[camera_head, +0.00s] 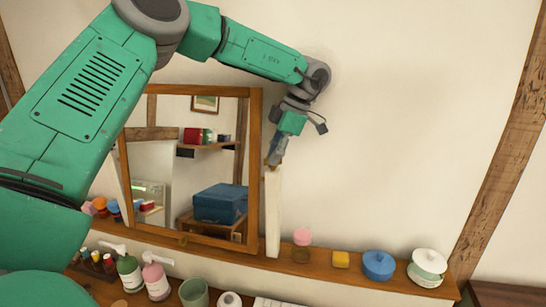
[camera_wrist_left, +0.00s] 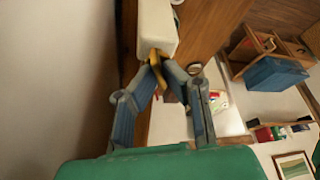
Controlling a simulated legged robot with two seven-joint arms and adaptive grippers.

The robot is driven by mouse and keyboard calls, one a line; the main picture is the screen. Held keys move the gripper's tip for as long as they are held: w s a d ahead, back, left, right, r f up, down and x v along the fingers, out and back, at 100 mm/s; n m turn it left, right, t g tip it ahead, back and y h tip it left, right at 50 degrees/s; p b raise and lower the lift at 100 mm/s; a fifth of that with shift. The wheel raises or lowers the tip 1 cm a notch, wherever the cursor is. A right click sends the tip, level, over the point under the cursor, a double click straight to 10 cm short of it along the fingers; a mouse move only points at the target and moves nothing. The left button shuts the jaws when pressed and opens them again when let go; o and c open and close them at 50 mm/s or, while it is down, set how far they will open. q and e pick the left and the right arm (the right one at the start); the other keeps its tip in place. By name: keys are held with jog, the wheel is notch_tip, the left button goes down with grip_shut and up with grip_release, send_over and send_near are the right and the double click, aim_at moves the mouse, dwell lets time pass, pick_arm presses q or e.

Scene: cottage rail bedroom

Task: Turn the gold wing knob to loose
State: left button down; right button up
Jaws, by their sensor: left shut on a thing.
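The gold wing knob (camera_wrist_left: 155,60) sits on the end of a cream post in the left wrist view. The cream post (camera_head: 272,215) stands upright beside the right edge of the mirror in the head view. My left gripper (camera_head: 276,158) is at the top of this post. In the left wrist view my left gripper (camera_wrist_left: 160,66) has its fingertips closed together on the gold knob. The fingers hide part of the knob, and its exact turn angle is hard to tell. My right gripper is not in view.
A wood-framed mirror (camera_head: 255,150) is close to the left of the post. The wall to the right is clear.

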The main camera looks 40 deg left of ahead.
pick_arm(q)
jog(key=shift+d+f, duration=0.1)
jog(key=c, duration=1.7)
grip_release()
jog(key=shift+w, duration=0.15)
jog(key=shift+w+f, duration=0.15)
jog(key=shift+w, duration=0.1)
jog(key=shift+s, duration=0.25)
jog(key=shift+r, duration=0.3)
notch_tip(320, 180, up, 10)
jog(key=shift+w+f, duration=0.15)
jog(key=shift+f, duration=0.1)
